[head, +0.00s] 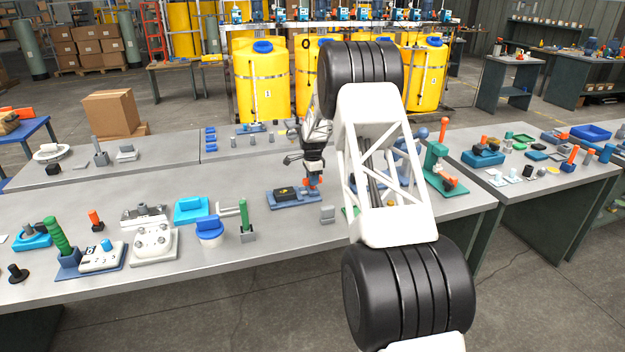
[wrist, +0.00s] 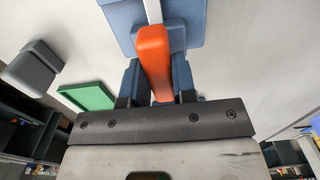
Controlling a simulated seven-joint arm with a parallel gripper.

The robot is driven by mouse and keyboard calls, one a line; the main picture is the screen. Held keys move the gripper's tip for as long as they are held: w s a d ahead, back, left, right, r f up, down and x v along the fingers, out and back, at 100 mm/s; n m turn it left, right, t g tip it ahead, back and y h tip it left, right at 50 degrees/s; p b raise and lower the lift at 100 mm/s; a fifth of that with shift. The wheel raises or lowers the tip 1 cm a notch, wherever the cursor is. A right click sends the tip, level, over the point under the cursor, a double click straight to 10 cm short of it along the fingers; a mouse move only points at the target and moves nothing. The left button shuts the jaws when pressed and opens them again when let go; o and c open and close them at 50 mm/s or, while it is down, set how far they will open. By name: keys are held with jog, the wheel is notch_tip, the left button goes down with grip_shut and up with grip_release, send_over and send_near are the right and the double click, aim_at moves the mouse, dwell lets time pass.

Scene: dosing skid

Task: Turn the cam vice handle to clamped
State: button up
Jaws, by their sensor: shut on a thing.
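The cam vice (head: 290,197) is a blue base plate on the long grey bench. A black block (head: 285,190) sits on it at the left, and its orange handle (head: 311,184) stands at the right. My gripper (head: 313,178) comes down from above onto the handle. In the wrist view the orange handle (wrist: 153,60) lies between the two fingers of my gripper (wrist: 158,92), which are shut on it. Part of the blue vice body (wrist: 196,22) shows beyond. The handle's lower end is hidden by the gripper.
A green holder (head: 246,222) and a blue-topped round part (head: 209,230) stand to the left. A green toggle fixture (head: 440,168) is at the right.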

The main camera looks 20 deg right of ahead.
jog(key=shift+n, duration=0.3)
jog(key=n, duration=0.8)
jog(key=shift+n, duration=0.4)
jog(key=n, duration=0.8)
jog(key=shift+n, duration=0.3)
jog(key=o, duration=0.9)
jog(key=shift+r, duration=0.1)
jog(key=shift+r, duration=3.85)
